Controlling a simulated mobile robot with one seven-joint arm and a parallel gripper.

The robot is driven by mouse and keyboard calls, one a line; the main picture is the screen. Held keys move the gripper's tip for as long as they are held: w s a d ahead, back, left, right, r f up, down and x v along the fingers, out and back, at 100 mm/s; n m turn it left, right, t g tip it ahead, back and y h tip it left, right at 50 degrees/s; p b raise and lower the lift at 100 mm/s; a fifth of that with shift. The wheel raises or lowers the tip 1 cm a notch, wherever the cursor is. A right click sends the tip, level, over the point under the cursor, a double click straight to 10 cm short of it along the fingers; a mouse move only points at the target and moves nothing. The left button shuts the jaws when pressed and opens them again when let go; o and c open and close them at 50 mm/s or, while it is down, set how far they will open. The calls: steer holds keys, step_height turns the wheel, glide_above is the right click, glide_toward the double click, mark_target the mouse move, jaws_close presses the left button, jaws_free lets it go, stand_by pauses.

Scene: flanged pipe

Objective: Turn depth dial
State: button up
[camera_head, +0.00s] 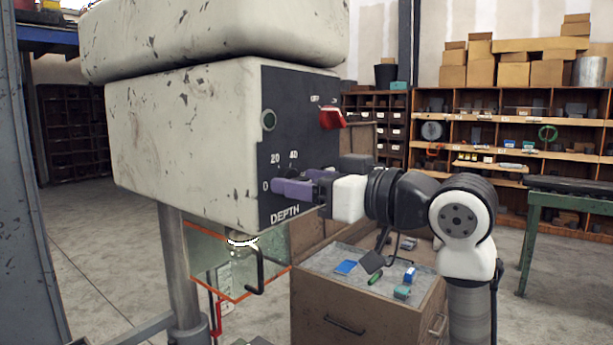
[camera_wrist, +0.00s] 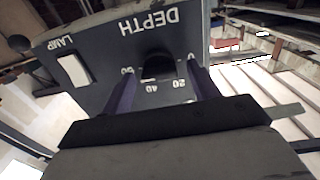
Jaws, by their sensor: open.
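The depth dial (camera_wrist: 157,68) is a dark knob on the dark machine panel (camera_wrist: 90,88), under the upside-down word DEPTH in the wrist view. Its scale shows 0, 20, 40 and a partly hidden mark. My gripper (camera_wrist: 162,80) is open, with one purple finger on each side of the dial. I cannot tell whether either finger touches it. In the head view my gripper (camera_head: 288,182) reaches the panel from the right, just above the word DEPTH, and its fingers hide the dial.
A green button (camera_head: 268,120) and a red switch (camera_head: 332,118) sit higher on the panel. A white lamp switch (camera_wrist: 73,70) is beside the dial. A clear guard (camera_head: 215,262) and bent rod hang below the head. A wooden cabinet (camera_head: 345,318) with small items stands below my arm.

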steer(key=c, duration=1)
steer(key=shift+n, duration=0.3)
steer(key=shift+s+a+f+n+b, duration=0.15)
steer(key=shift+n+b, duration=1.75)
steer(key=shift+n, duration=3.9)
steer(key=shift+w+d+f+n+b, duration=0.1)
steer(key=shift+n+b, duration=1.75)
steer(key=shift+n, duration=3.95)
